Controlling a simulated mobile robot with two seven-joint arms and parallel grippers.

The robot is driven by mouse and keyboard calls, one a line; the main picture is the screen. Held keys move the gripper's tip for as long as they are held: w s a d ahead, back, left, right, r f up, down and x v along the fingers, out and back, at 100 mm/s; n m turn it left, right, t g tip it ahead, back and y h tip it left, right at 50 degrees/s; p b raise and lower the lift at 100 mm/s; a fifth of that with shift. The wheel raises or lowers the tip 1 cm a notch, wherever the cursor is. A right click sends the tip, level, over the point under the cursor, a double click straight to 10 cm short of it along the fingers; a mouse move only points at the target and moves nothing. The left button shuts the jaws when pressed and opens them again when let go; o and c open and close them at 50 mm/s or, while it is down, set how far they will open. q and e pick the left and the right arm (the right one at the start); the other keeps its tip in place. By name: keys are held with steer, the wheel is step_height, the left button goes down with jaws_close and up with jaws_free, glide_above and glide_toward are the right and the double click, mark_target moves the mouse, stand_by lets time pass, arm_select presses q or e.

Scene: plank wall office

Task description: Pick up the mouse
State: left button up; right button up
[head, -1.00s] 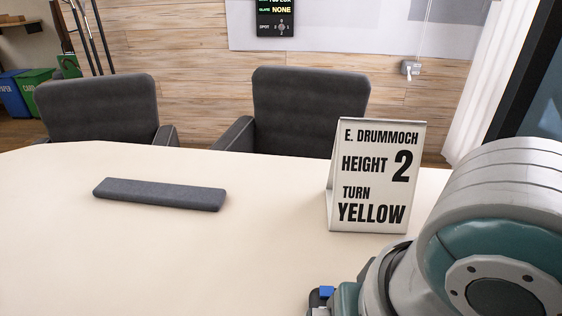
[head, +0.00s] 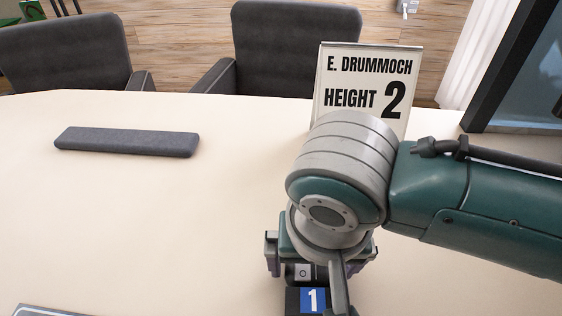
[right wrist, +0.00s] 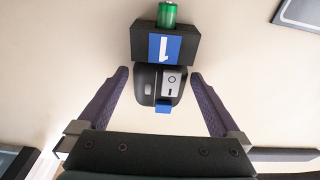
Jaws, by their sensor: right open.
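In the right wrist view a small rounded black body with a grey switch panel and a blue tab, which looks like the mouse (right wrist: 147,85), lies on the pale table. My left gripper is not in view.
A green cylinder, like a battery (right wrist: 167,14), stands in the block. A sign (head: 367,80) stands behind my right arm. A dark grey bar (head: 127,142) lies at the left. A flat framed thing (right wrist: 300,12) lies off one side. The table's left middle is clear.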

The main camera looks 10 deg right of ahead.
steer(key=shift+w+f, duration=0.1)
steer(key=shift+f, duration=0.1)
steer(key=c, duration=1.2)
steer(key=shift+c, duration=0.3)
steer(key=shift+r, duration=0.15)
